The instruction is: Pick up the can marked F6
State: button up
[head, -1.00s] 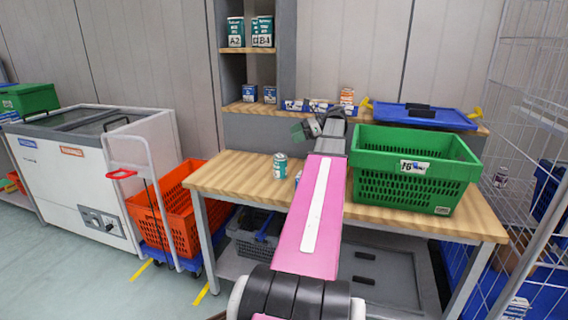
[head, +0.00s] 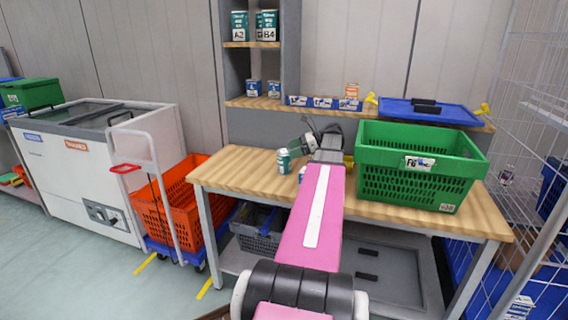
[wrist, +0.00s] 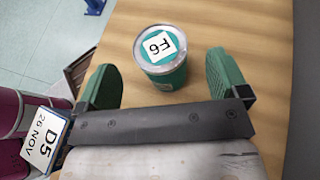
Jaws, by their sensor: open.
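The can marked F6 (wrist: 161,54) is teal with a pale lid; its F6 label faces the camera in the wrist view. It stands upright on the wooden table and shows in the head view (head: 283,162) left of my pink arm. My gripper (wrist: 162,66) is open, with green fingers on either side of the can's near part in the wrist view. The can lies between and slightly beyond the fingertips, and I see no contact. In the head view my gripper (head: 297,147) is just behind and right of the can, partly hidden by my wrist.
A green crate (head: 400,185) stands on the table (head: 235,172) to the right. A blue-white item (head: 302,172) is mostly hidden behind my arm. A D5 label (wrist: 42,140) shows at lower left in the wrist view. Shelves with cans rise behind; the table's left end is clear.

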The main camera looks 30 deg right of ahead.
aim_at(286, 151)
jog(key=shift+x, duration=2.35)
jog(key=c, duration=1.2)
jog(key=shift+r, duration=0.1)
